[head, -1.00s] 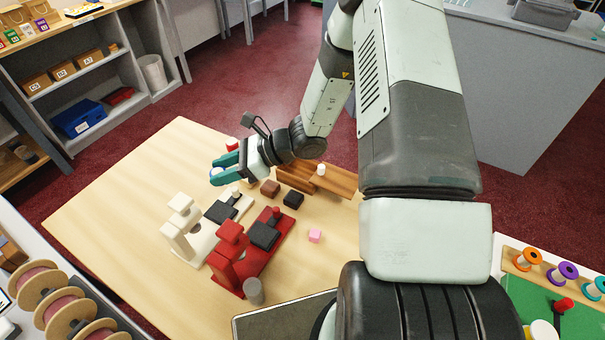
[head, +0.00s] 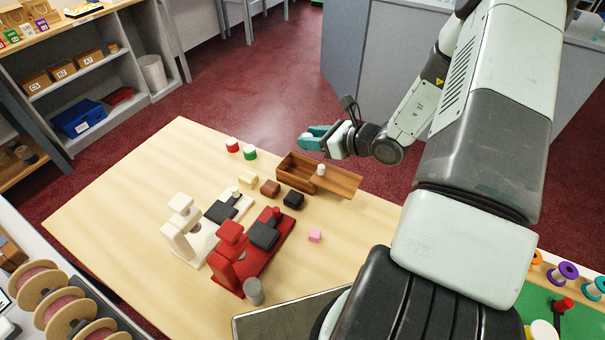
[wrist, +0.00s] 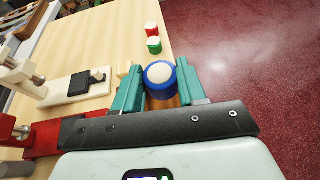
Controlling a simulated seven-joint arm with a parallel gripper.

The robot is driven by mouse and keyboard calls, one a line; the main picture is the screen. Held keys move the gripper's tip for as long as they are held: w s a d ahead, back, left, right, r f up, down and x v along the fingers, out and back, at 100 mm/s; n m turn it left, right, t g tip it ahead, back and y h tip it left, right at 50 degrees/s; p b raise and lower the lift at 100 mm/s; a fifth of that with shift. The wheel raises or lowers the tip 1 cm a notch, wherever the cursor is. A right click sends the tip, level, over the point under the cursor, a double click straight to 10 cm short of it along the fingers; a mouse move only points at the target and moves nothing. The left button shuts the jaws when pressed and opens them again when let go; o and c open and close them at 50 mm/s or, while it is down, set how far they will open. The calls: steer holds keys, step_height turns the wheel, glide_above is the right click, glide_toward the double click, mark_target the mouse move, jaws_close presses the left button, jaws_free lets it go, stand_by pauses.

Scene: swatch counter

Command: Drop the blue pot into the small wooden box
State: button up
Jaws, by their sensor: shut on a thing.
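The blue pot (wrist: 160,85), with a pale round top, is held upright between the teal fingers of my gripper (wrist: 158,72) in the wrist view. In the head view my gripper (head: 309,141) is above and behind the small wooden box, past the table's far edge in the picture. The small wooden box (head: 293,181) lies open on the table. Its wooden lid (head: 342,184) extends to the right, with a small white knob (head: 321,169). In the wrist view the box is mostly hidden behind the pot and gripper.
A red pot (head: 232,146) and a green pot (head: 250,153) stand left of the box. Cream, brown and black blocks (head: 293,200) lie in front of it. A white press (head: 184,222) and a red press (head: 232,262) stand nearer, with a pink cube (head: 315,236) to their right.

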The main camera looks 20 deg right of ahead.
steer(key=shift+f, duration=1.55)
steer(key=o, duration=1.1)
steer(key=v, duration=1)
steer(key=shift+s+d+r, duration=0.15)
steer(key=shift+s+d, duration=0.05)
steer(key=shift+s, duration=0.1)
